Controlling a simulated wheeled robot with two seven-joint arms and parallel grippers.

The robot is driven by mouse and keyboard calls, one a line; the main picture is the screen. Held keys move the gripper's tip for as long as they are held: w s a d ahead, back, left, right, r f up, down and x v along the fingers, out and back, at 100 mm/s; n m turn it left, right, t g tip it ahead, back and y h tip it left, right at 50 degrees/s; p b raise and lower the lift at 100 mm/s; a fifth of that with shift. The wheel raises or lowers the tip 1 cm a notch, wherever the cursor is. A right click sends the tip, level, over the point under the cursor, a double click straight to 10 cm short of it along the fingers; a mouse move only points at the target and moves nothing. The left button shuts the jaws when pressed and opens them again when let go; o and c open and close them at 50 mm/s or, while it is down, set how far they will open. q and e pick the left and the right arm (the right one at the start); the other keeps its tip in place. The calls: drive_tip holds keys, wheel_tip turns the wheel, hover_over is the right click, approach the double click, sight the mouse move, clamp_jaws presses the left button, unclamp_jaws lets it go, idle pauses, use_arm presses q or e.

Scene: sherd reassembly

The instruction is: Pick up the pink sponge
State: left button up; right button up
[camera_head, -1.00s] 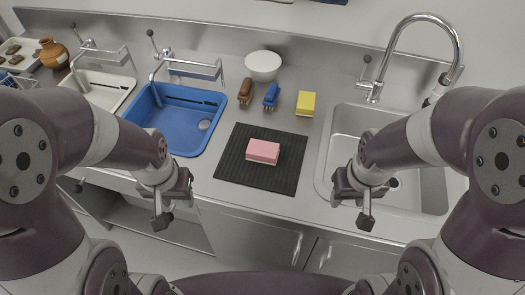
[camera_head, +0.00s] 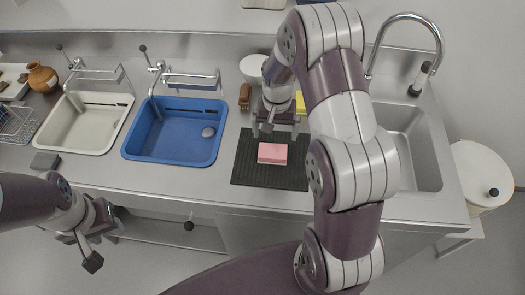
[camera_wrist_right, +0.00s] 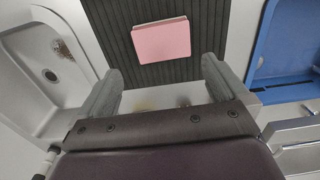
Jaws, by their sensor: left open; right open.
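The pink sponge (camera_head: 272,153) lies flat on the black ribbed mat (camera_head: 245,175). In the right wrist view the sponge (camera_wrist_right: 160,40) is beyond the fingertips, nearly centred between them. My right gripper (camera_head: 280,124) is open and empty, just behind the sponge in the head view and apart from it. In the right wrist view its two fingers (camera_wrist_right: 163,78) are spread wider than the sponge. My left gripper (camera_head: 103,240) is open and empty, off the counter's front edge at the lower left.
A blue basin (camera_head: 180,150) is left of the mat, with a white basin (camera_head: 85,120) further left. The metal sink (camera_head: 415,150) is on the right. A brown brush (camera_head: 245,97), white bowl (camera_head: 252,68) and yellow sponge (camera_head: 300,102) stand behind the mat, partly hidden by my arm.

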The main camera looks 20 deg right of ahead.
sight(273, 151)
drive_tip(key=f, duration=0.2)
drive_tip(key=a+f+p, duration=0.1)
drive_tip(key=f, duration=0.4)
drive_tip(key=shift+s+d+f+p, duration=0.1)
drive_tip(key=shift+s+f+p, duration=0.1)
drive_tip(key=shift+f+p, duration=0.2)
drive_tip(key=shift+w+d+f, duration=0.15)
drive_tip(key=shift+f, duration=0.05)
drive_tip(key=c, duration=0.6)
use_arm(q)
drive_tip(key=shift+w+a+r, duration=0.1)
drive_tip(key=shift+a+r, duration=0.05)
drive_tip(key=shift+r, duration=0.3)
drive_tip(key=shift+w+a+r, duration=0.1)
drive_tip(key=shift+r, duration=0.35)
use_arm(e)
drive_tip(key=shift+r, duration=0.1)
drive_tip(key=shift+c, duration=0.5)
